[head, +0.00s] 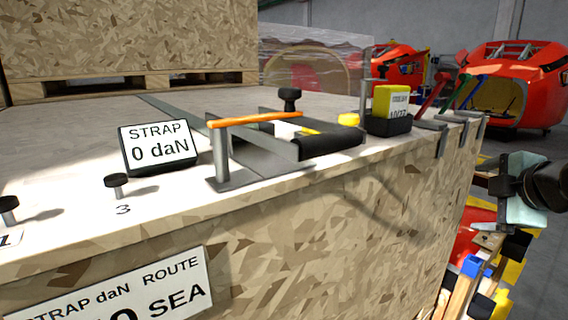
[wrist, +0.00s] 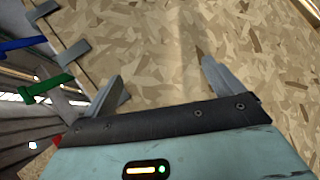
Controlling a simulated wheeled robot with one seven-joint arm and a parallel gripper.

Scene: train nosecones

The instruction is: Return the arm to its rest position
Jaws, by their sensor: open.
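My gripper (wrist: 160,82) is open and empty. Its two grey fingers stand wide apart in the wrist view, with only the chipboard surface behind the gap. In the head view my gripper (head: 482,178) is at the right, beside the end of the large chipboard crate (head: 330,215). Its fingers point toward the crate side. I cannot tell how close they are to the wood.
On the crate's top edge stand a ratchet with an orange handle (head: 255,119), a "STRAP 0 daN" display (head: 158,147), a yellow-and-black box (head: 390,110) and black knobs. Coloured levers (head: 468,92) line the far corner. Red nosecones (head: 520,85) stand behind.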

